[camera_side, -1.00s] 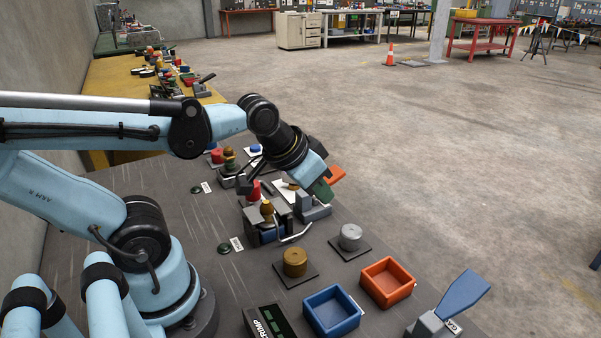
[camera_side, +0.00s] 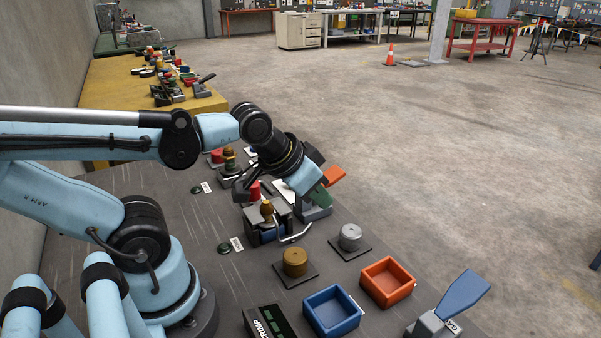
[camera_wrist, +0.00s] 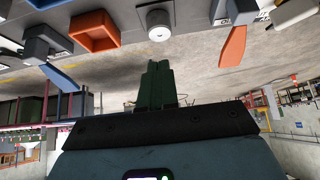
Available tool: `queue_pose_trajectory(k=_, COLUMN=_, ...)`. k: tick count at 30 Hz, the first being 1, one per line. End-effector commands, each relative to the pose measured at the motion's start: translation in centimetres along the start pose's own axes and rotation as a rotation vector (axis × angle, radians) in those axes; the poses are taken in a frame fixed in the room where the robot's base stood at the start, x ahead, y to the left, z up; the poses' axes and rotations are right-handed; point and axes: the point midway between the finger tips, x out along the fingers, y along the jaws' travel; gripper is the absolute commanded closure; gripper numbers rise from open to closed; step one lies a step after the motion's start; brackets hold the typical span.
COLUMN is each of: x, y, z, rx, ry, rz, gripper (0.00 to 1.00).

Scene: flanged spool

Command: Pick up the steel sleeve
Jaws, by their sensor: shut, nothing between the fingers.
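The steel sleeve (camera_side: 350,237) is a short silver-grey cylinder, upright on a dark square pad in the side view, to the right of the brass-coloured piece. It also shows near the top middle of the wrist view (camera_wrist: 158,25), beyond the fingertips and apart from them. My gripper (camera_side: 322,197) is up and to the left of the sleeve in the side view, beside a grey fixture. Its green fingers (camera_wrist: 159,70) are together in the wrist view, with nothing seen between them.
A brass cylinder (camera_side: 295,262) stands on its own pad. A blue bin (camera_side: 332,311) and an orange bin (camera_side: 388,282) are at the front. A fixture with a blue paddle (camera_side: 463,296) is at the front right. A clamp with an orange handle (camera_side: 334,176) is behind my gripper.

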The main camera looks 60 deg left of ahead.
Motion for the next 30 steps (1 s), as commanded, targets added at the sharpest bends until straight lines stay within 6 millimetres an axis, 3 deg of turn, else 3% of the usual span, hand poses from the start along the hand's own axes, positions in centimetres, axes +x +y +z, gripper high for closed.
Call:
queue_pose_trajectory(k=3, x=0.00, y=0.00, z=0.00, rx=0.000, ry=0.000, rz=0.000, gripper=1.00)
queue_pose_trajectory(k=18, x=0.00, y=0.00, z=0.00, rx=0.000, ry=0.000, rz=0.000, gripper=0.23)
queue_pose_trajectory(k=30, x=0.00, y=-0.01, z=-0.49, rx=-0.018, ry=-0.028, rz=0.000, gripper=0.23)
